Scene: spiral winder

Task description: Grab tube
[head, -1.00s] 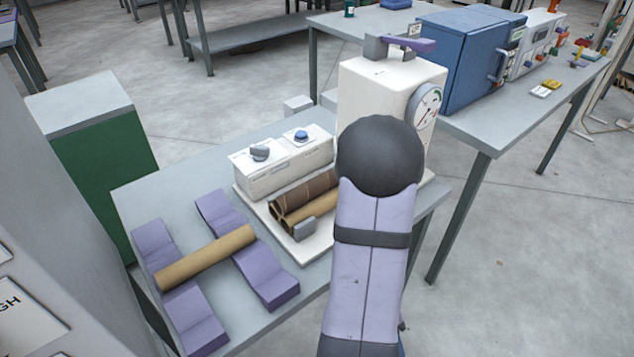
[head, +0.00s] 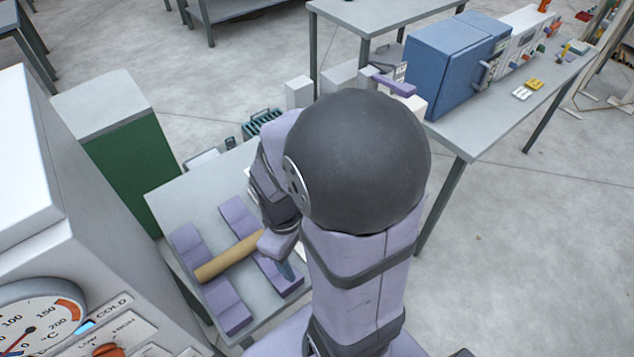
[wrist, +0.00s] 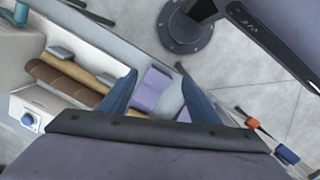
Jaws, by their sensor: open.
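The tan cardboard tube (head: 228,258) lies across two purple notched blocks, the left one (head: 232,315) and the right one (head: 238,210), on a grey table. My gripper (head: 284,262) is near the tube's right end in the head view and hides part of that end. I cannot tell whether they touch. In the wrist view my gripper (wrist: 158,92) has its two blue fingers spread apart, with a purple block (wrist: 152,90) showing between them. A tan roll (wrist: 80,68) lies left of the fingers there; I cannot tell whether it is this tube.
A brown roll (wrist: 68,82) lies by the white machine at left in the wrist view. My arm hides most of that machine in the head view. A green-fronted cabinet (head: 130,165) stands left of the table. A white panel with a dial (head: 35,325) is close at lower left.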

